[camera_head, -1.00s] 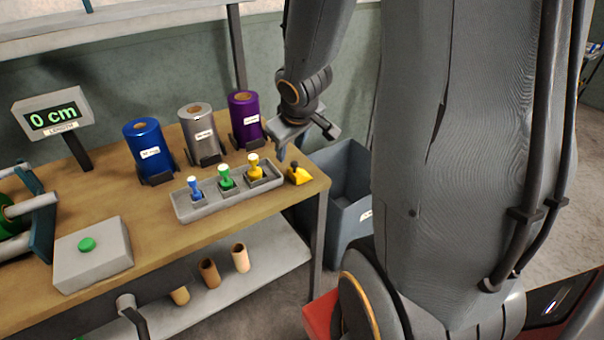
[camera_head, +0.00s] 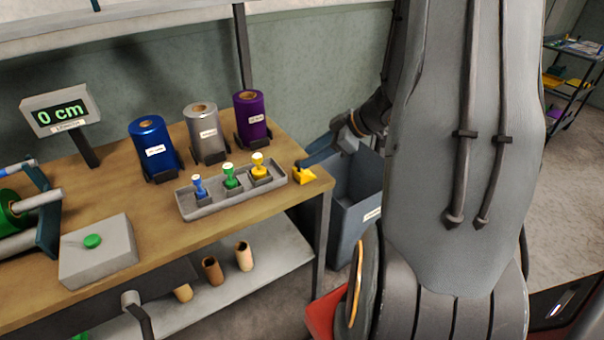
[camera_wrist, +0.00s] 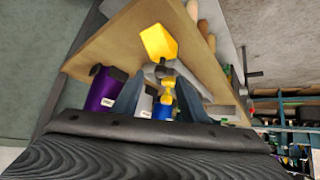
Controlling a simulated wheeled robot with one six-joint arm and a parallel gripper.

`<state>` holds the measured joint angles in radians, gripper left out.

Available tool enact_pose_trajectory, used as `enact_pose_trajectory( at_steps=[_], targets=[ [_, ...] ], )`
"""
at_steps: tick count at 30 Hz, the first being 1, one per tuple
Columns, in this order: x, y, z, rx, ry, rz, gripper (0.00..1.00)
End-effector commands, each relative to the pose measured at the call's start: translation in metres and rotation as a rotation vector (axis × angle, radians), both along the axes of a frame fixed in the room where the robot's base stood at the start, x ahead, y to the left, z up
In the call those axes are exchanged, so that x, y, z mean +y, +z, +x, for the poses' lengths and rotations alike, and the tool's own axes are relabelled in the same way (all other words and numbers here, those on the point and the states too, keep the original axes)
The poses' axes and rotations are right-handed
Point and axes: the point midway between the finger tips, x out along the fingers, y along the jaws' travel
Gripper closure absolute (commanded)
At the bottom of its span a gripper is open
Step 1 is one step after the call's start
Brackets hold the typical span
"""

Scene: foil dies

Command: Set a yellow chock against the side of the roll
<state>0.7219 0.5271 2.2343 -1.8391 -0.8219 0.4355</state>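The yellow chock (camera_head: 303,176) lies at the right front corner of the wooden table. It also shows in the wrist view (camera_wrist: 158,42), beyond my fingertips, with a grey part on its near side. My gripper (camera_head: 308,161) is at the table's right edge, just above and beside the chock. In the wrist view my gripper (camera_wrist: 162,78) has its two fingers apart, with nothing held between them. Upright blue (camera_head: 152,145), silver (camera_head: 206,132) and purple (camera_head: 251,118) rolls stand in dark holders behind. A green roll (camera_head: 12,215) is partly cut off at the left.
A grey tray (camera_head: 225,203) with blue, green and yellow stamps lies left of the chock. A grey box with a green button (camera_head: 92,241) and a "0 cm" display (camera_head: 60,112) are further left. A grey bin (camera_head: 350,215) stands beside the table.

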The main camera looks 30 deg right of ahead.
Motion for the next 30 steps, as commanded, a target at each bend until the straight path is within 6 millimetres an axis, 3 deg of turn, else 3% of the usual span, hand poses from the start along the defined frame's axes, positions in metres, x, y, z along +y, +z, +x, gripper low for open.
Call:
enact_pose_trajectory(
  at_steps=[12,22,29,30],
  targets=[
    [0.025,-0.036,0.025,0.001,0.001,-0.002,0.60],
    [0.027,-0.041,0.028,0.001,-0.002,-0.003,0.60],
    [0.027,-0.041,0.028,0.001,-0.002,-0.003,0.99],
    [0.027,-0.041,0.028,0.001,-0.002,-0.003,1.00]
  ],
)
